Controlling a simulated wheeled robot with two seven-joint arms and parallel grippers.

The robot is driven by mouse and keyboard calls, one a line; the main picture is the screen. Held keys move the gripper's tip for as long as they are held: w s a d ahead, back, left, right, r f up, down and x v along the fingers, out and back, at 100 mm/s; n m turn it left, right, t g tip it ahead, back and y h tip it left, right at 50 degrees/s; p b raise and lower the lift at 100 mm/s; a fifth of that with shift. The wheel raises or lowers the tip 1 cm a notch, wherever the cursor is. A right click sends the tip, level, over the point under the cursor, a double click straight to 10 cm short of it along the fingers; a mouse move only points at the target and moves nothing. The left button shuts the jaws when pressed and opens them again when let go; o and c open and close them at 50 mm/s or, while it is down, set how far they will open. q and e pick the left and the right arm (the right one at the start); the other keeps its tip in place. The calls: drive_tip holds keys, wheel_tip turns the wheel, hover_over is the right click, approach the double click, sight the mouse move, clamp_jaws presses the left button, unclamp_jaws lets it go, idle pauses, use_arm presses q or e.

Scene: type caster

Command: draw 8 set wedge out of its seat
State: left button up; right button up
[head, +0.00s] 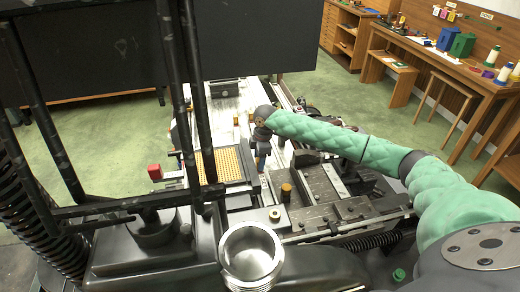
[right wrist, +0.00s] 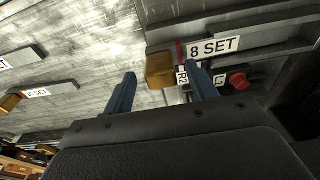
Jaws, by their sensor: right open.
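In the right wrist view, a white label reading 8 SET (right wrist: 215,47) is on a dark bar. The amber block-shaped head of the 8 set wedge (right wrist: 160,70) is at the bar's left end, beside a thin red stripe. My right gripper (right wrist: 161,76) is open, its two blue fingers on either side of the amber head in the picture. I cannot tell whether they touch it. The wedge's seated part is hidden. In the head view my right gripper (head: 262,158) points down over the caster, right of the amber-gold matrix grid. My left gripper is not in view.
A red knob (right wrist: 238,80) and small labels lie close to the right finger. Another amber-headed wedge (right wrist: 10,102) with a SET label is at the left. In the head view, a brass-topped post (head: 286,191) and dark blocks stand near the gripper. Black upright bars stand at the left.

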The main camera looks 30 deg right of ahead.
drive_tip(key=shift+s+a+f, duration=0.1)
drive_tip(key=shift+f, duration=0.5)
drive_tip(key=shift+c, duration=0.5)
drive_tip(key=c, duration=1.1)
drive_tip(key=o, duration=0.5)
drive_tip(key=c, duration=0.5)
drive_tip(key=shift+w+d, duration=0.2)
drive_tip(key=shift+w, duration=0.55)
drive_tip(key=shift+w+d, duration=0.2)
drive_tip(key=shift+w, duration=0.5)
drive_tip(key=shift+w+d, duration=0.2)
drive_tip(key=shift+w, duration=0.55)
drive_tip(key=o, duration=1.2)
